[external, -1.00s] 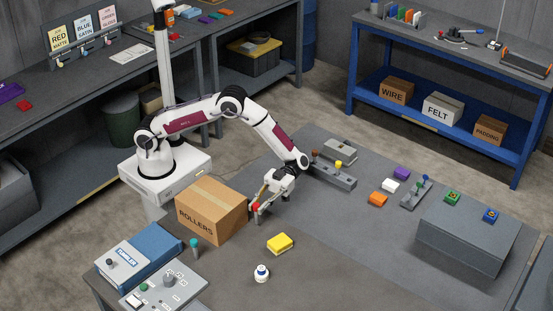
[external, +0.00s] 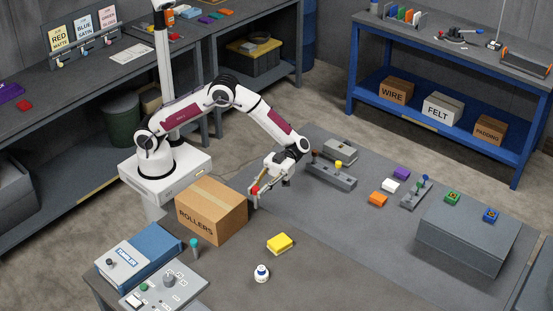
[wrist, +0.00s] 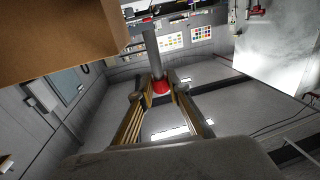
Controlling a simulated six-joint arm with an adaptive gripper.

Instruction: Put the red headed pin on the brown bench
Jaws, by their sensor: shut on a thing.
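The red headed pin (external: 255,189) is held in my gripper (external: 257,192), just right of the cardboard box and above the bench. In the wrist view its red head (wrist: 161,88) sits between the two fingertips (wrist: 160,92), and its grey shank points away from the palm. The fingers are closed on the head. The brown bench (external: 335,262) is the dark brown-grey top in front of me; its front middle is bare. A grey area (external: 300,215) covers its right side.
The ROLLERS box (external: 212,208) stands close left of my gripper; it fills the wrist view's upper left (wrist: 60,30). A pin rack (external: 332,176) is to the right. A teal-topped pin (external: 194,246) stands left.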

